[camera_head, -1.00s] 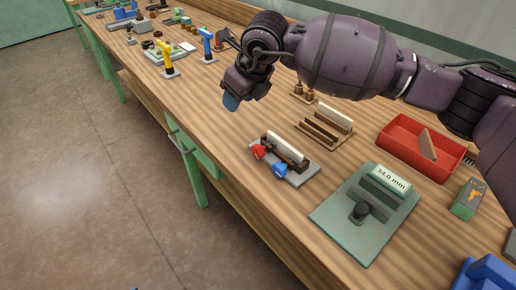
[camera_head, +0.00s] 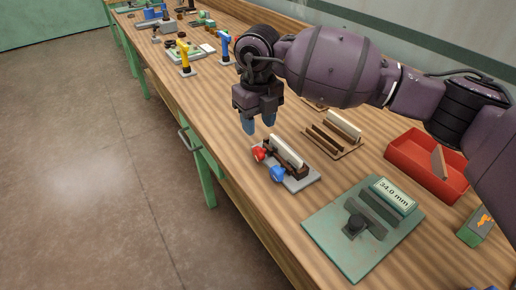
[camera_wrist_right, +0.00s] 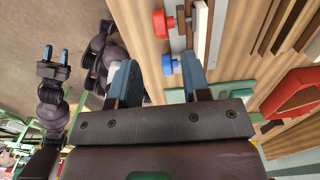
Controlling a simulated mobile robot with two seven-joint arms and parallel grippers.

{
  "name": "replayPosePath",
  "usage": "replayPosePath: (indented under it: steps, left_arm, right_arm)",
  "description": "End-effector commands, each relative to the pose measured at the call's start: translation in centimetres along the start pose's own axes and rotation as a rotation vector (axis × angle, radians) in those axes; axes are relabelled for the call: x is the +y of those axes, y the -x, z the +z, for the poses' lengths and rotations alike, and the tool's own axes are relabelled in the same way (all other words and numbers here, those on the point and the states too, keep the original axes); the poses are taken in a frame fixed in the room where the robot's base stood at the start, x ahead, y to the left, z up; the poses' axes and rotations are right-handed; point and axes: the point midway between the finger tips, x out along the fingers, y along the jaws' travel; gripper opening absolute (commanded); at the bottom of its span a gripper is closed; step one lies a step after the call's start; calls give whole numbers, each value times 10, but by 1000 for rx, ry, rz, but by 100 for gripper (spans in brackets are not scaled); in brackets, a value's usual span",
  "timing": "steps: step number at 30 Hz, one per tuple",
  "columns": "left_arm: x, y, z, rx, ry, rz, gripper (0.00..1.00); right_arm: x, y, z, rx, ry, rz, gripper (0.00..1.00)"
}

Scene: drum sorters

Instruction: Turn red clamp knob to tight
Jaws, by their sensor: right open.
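The red clamp knob (camera_head: 259,154) sits at the left end of the clamp fixture, on the near side of its grey base (camera_head: 301,183). A blue knob (camera_head: 278,173) is beside it, and a white bar (camera_head: 286,150) lies in the dark jaws. My right gripper (camera_head: 259,123) is open and empty, blue fingertips down, above and behind the red knob and apart from it. In the right wrist view the red knob (camera_wrist_right: 160,23) and blue knob (camera_wrist_right: 168,64) show beyond the fingers. My left gripper (camera_wrist_right: 56,54) shows there too, fingers apart and empty, away from the fixture.
A slotted wooden rack (camera_head: 334,146) stands behind the fixture. A green gauge plate reading 34.0 mm (camera_head: 335,247) and a red tray (camera_head: 406,172) are to the right. Yellow (camera_head: 185,55) and blue (camera_head: 225,44) upright tools stand farther left.

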Motion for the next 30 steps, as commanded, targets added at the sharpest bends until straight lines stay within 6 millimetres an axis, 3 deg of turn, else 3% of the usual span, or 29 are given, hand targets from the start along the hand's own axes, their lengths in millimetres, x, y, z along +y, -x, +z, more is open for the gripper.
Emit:
replayPosePath:
  steps: [3, 12, 18, 28, 30]
  left_arm:
    - [1, -2, 8, -14, 0, 2, 43]
    - [-1, -6, 11, -16, -13, 5, 43]
    - [-2, -8, 9, -11, -19, 6, 43]
    - [-1, -8, 12, -16, -13, 4, 43]
    - [-1, -7, 13, -18, -11, 3, 43]
  right_arm:
    - [0, -27, 0, 6, 1, 4, 43]
    - [0, -72, 0, 3, 2, 3, 43]
    - [0, -85, 0, 1, 2, 1, 43]
    - [0, -86, 0, -1, 2, 0, 43]
    - [0, -86, 0, -1, 2, 0, 34]
